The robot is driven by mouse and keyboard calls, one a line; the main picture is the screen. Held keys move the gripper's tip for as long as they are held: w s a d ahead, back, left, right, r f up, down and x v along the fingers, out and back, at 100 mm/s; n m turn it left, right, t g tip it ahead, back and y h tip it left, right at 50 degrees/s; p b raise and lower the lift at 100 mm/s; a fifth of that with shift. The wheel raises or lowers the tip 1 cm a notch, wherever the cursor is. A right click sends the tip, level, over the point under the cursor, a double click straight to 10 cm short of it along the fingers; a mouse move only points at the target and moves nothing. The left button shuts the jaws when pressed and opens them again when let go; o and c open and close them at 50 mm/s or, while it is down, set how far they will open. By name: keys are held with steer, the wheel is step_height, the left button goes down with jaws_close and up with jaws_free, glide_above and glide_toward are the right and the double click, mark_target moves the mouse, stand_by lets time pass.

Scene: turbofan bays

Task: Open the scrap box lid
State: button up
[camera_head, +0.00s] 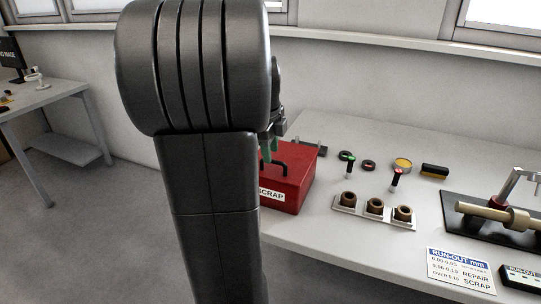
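The red scrap box (296,190) stands at the left end of the light grey bench, with a "SCRAP" label on its front. Its lid (297,160) looks shut, and a dark handle (278,163) rises from the lid. My gripper (269,149) is over the box's left part, close to the handle, with greenish fingertips pointing down. My own dark arm hides the left side of the box and most of the gripper. I cannot tell whether the fingers touch the handle or how far apart they are.
Right of the box, a tray (341,208) holds three brown cups. Behind it lie small tools, rings and a yellow-topped round item (402,164). A shaft fixture (497,213) and run-out sign (460,270) are at right. Another table (52,97) stands far left.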

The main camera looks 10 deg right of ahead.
steer(key=shift+w+d+f, duration=0.1)
steer(key=shift+w+f, duration=0.05)
steer(key=shift+f, duration=0.9)
jaws_close()
steer(key=shift+r, duration=0.15)
